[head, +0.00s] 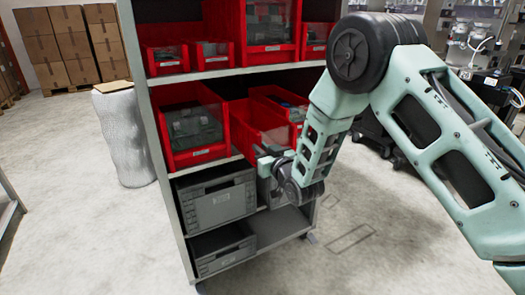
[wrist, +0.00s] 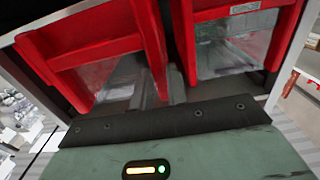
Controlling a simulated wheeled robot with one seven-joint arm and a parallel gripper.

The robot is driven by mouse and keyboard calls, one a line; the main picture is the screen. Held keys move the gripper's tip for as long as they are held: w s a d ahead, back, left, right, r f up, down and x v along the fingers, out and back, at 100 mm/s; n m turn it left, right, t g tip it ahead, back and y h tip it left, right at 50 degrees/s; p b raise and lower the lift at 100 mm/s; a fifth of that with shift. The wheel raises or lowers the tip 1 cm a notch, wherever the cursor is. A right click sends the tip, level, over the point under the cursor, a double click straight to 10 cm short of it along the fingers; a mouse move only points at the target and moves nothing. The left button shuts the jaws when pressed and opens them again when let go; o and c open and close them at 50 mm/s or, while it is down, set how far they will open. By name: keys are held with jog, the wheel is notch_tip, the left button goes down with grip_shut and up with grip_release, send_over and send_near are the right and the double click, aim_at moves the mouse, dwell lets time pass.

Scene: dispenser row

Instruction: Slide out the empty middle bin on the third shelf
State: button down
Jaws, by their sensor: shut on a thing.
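The middle red bin (head: 256,122) is in the row of red bins in the head view, and what shows of its inside looks empty. It projects forward past the left red bin's line and looks slightly turned. My gripper (head: 270,156) is at its front lower edge, shut on the bin's front; the exact contact is partly hidden by the gripper and forearm. In the wrist view a red bin (wrist: 85,45) stands askew at the left, close above the gripper body.
The left red bin (head: 197,125) holds dark items, and another red bin (head: 285,100) sits at right, partly behind my arm. Grey crates (head: 220,203) stand below. A metal shelf upright (head: 165,165) bounds the left. The floor in front is clear.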

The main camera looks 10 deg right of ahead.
jog(key=c, duration=1.3)
grip_release()
jog(key=v, duration=1.7)
jog(key=shift+s+b, duration=0.2)
jog(key=shift+b, duration=0.25)
